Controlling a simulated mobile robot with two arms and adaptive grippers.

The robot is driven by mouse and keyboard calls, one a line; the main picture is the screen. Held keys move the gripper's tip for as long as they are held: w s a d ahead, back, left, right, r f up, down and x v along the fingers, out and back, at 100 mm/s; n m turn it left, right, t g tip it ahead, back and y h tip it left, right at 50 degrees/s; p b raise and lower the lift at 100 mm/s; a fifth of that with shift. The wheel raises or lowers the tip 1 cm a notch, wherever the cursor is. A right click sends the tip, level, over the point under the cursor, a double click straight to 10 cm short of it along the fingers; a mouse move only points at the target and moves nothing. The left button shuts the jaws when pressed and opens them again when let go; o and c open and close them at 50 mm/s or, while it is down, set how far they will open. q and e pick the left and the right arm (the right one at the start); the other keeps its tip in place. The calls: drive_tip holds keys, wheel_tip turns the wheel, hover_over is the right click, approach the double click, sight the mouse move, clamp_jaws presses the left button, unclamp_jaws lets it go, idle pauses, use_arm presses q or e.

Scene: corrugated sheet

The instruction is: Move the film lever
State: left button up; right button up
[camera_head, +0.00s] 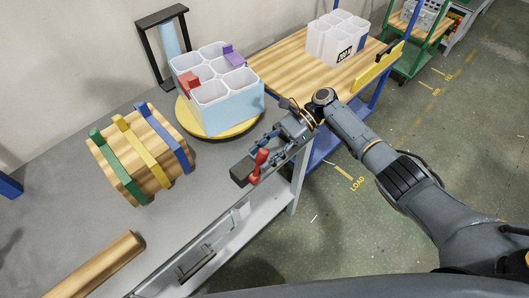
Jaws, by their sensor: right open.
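A red lever (259,163) stands up from a dark base at the front edge of the grey worktable. I take it to be the film lever. My right gripper (272,147) reaches in from the right and is open. Its fingers are close to the red lever, just to its right. Whether they touch it or are around it I cannot tell. My left gripper is not in view.
A light-blue box with compartments (234,110) sits on a yellow round plate (187,119). A wooden block with coloured straps (160,170) and a wooden roll (98,266) lie on the worktable. A white divided box (326,45) stands on a wooden cart.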

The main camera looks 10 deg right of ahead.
drive_tip(key=shift+d, duration=0.1)
drive_tip(key=v, duration=1.1)
drive_tip(key=shift+w+d+r, duration=0.15)
drive_tip(key=shift+d+r, duration=0.05)
drive_tip(key=shift+d, duration=0.15)
